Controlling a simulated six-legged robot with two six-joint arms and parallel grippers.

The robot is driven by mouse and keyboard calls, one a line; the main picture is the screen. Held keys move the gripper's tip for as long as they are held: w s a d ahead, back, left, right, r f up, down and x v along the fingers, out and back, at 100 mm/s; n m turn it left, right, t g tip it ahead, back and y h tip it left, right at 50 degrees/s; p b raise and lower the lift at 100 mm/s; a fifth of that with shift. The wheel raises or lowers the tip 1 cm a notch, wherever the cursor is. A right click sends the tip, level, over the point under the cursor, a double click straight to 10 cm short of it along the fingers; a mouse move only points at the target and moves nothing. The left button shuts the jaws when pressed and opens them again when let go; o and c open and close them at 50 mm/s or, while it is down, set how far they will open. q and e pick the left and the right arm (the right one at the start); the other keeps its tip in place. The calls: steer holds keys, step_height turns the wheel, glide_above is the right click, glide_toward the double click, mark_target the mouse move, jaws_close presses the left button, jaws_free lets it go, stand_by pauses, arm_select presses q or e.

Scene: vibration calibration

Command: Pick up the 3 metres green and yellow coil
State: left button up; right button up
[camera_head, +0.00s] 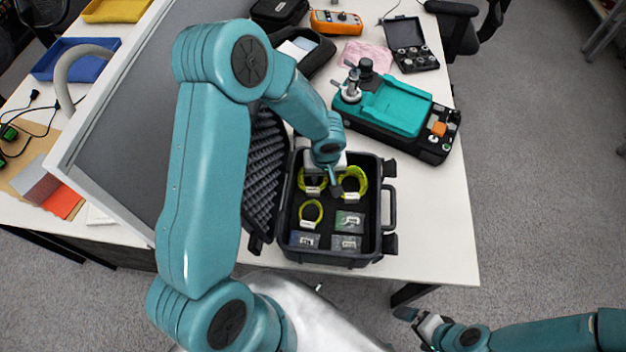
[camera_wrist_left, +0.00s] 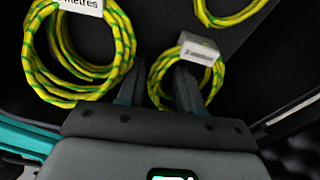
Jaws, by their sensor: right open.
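A black case (camera_head: 389,208) stands open on the table and holds three green and yellow coils. My left gripper (camera_wrist_left: 158,88) is open, low in the case, one finger between the two upper coils and the other inside the smaller coil's ring. My right gripper (camera_head: 421,322) is open, beyond the table's front edge.
The raised case lid (camera_head: 262,165) stands on the left, and packaged parts (camera_head: 347,222) fill the lower compartments. A teal and black device (camera_head: 400,110) stands behind the case. A grey panel (camera_head: 130,125) is at left. The table right of the case is clear.

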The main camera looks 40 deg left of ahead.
arm_select(q)
steer(key=shift+c, duration=0.4)
jaws_close()
